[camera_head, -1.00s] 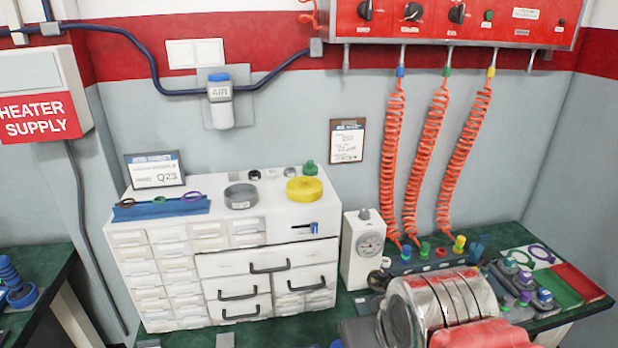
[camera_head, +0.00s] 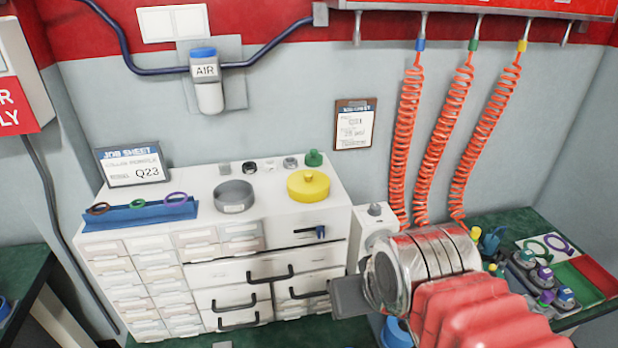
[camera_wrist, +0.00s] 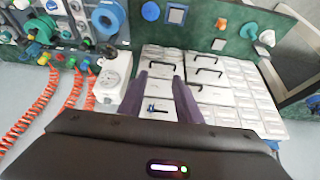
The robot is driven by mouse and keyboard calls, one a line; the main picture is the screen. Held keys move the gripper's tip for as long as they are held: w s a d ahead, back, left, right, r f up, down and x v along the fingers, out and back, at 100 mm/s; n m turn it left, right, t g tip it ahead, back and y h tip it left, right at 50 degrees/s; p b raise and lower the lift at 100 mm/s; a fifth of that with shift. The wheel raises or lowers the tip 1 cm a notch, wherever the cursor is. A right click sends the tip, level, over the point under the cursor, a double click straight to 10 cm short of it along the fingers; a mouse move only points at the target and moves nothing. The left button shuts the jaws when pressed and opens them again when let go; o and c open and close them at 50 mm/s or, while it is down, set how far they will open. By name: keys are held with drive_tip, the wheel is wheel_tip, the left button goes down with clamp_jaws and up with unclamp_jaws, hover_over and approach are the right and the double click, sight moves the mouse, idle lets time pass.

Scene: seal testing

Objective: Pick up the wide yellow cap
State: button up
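The yellow cap cannot be made out in the wrist view. In the head view my arm's metal and red sleeve cover the lower right, and the fingertips are not clearly visible there. The arm is to the right of the cap and apart from it.
A grey round dish (camera_head: 234,195) sits left of the cap. A green cap (camera_head: 314,158) and several small caps stand behind it. A blue rack (camera_head: 140,214) with rings and a job sheet (camera_head: 133,164) are at the left. A gauge box (camera_wrist: 115,75) stands beside the cabinet. Coiled red hoses (camera_head: 408,140) hang at the right.

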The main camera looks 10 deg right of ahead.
drive_tip(key=shift+o, duration=1.1)
drive_tip(key=shift+w+r, duration=0.2)
drive_tip(key=w+r, duration=0.5)
drive_tip(key=w, duration=0.5)
drive_tip(key=w+r+n, duration=0.1)
drive_tip(key=w+r, duration=0.4)
drive_tip(key=w, duration=0.5)
drive_tip(key=w+r+g, duration=0.1)
drive_tip(key=w+r, duration=0.5)
drive_tip(key=w, duration=0.4)
drive_tip(key=shift+a+n+y, duration=0.3)
drive_tip(key=shift+a, duration=0.05)
drive_tip(key=shift+w, duration=0.1)
drive_tip(key=shift+x, duration=4.3)
drive_tip(key=shift+f, duration=0.1)
